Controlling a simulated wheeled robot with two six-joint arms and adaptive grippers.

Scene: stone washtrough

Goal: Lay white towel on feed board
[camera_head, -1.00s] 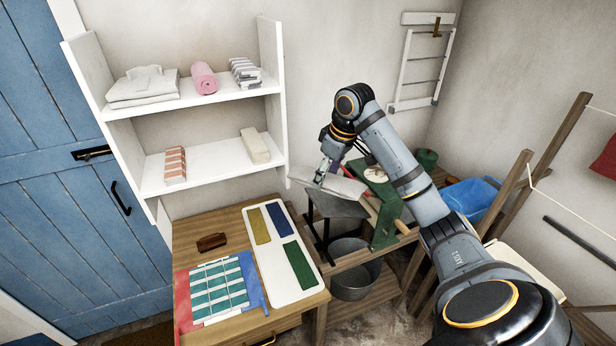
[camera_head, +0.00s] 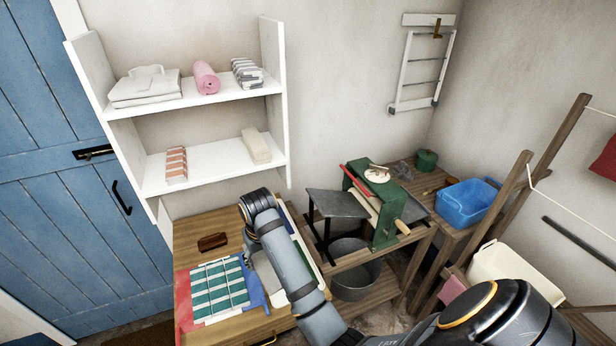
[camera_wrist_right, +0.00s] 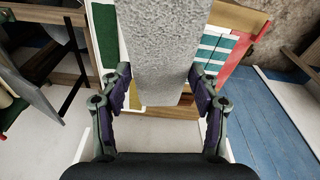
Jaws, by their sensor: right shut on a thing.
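The white towel (camera_wrist_right: 160,50), pale grey-white and textured, is between the fingers of my right gripper (camera_wrist_right: 160,85) in the right wrist view, which is shut on it. The grey feed board (camera_head: 336,204) is bare, in front of the green mangle, to the right of the towel. It also seems to show at the left of the wrist view (camera_wrist_right: 22,72). My left gripper is not in view.
The wooden table (camera_head: 190,235) holds a teal-and-white striped cloth (camera_head: 218,290) and a brown brush (camera_head: 212,242). White shelves (camera_head: 215,165) with folded towels stand behind. The green mangle (camera_head: 384,222), a metal tub (camera_head: 355,290) and a blue basin (camera_head: 465,203) are at right.

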